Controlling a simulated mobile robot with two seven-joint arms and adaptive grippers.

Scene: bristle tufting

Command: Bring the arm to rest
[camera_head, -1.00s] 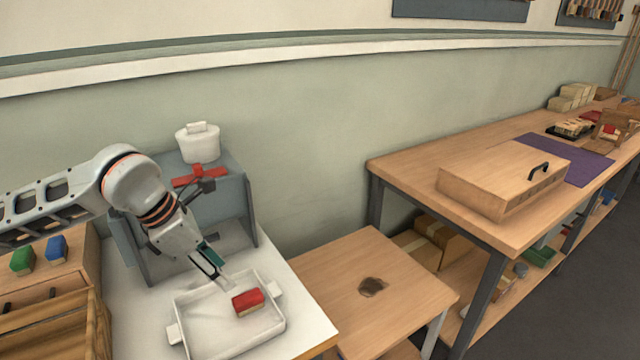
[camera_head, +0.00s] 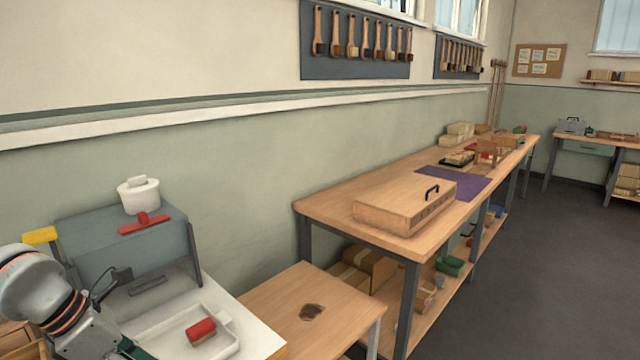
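My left arm comes in at the lower left corner. Its gripper (camera_head: 128,348) is at the bottom edge, beside the left part of the white tray (camera_head: 170,325), and its fingers are largely cut off, so its opening does not show. A red block (camera_head: 201,331) lies in the tray, apart from the gripper. My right gripper is out of view.
A grey machine (camera_head: 120,245) with a red handle (camera_head: 144,222) and white pot (camera_head: 138,195) stands behind the tray. A stool (camera_head: 345,295) with a dark hole adjoins a long workbench (camera_head: 325,205) bearing a wooden case (camera_head: 400,208). The floor at right (camera_head: 520,270) is clear.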

